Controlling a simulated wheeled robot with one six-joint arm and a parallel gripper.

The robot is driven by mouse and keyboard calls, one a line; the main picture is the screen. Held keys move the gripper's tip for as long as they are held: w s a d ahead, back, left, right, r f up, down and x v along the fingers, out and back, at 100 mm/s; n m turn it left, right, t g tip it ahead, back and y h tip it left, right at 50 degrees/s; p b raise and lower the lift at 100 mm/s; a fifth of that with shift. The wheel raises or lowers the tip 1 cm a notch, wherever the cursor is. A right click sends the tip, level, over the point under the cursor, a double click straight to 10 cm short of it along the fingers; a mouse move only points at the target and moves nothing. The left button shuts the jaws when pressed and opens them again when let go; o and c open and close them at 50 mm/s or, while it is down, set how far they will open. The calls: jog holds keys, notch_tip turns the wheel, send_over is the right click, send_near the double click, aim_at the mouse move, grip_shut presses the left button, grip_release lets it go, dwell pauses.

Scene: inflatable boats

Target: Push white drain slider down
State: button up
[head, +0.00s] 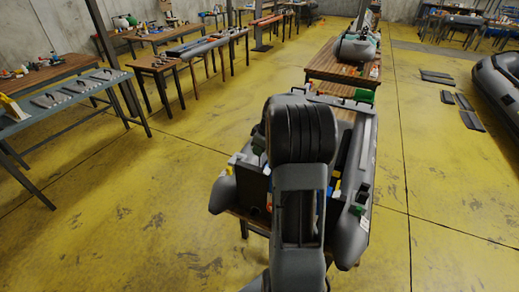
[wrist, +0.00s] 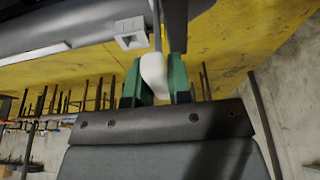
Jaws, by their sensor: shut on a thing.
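In the wrist view, my gripper (wrist: 154,82) has two green fingers, shut on a small white piece (wrist: 153,68) that looks like the white drain slider. A thin grey rod or strap (wrist: 156,25) runs up from the white piece in the picture. A grey boat tube (wrist: 50,30) crosses the upper left, with a small light-grey fitting (wrist: 130,33) on it. In the head view, the grey inflatable boat (head: 350,238) rests on a table, and my arm stands in front of it. The gripper and the slider are hidden there.
In the head view, a wooden table (head: 322,67) with another small boat stands behind. Side benches (head: 60,105) with parts line the left. A large grey boat (head: 497,85) and dark flat boards (head: 466,110) lie at right. The yellow floor (head: 150,215) is open on the left.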

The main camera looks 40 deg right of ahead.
aim_at(260, 159)
grip_shut()
jog(key=shift+f, duration=0.25)
jog(key=shift+a+f+b, duration=0.1)
jog(key=shift+f+b, duration=2)
jog(key=shift+f, duration=0.1)
jog(key=o, duration=0.8)
grip_release()
jog(key=shift+r, duration=0.1)
jog(key=shift+r+p, duration=2.1)
jog(key=shift+r, duration=1.45)
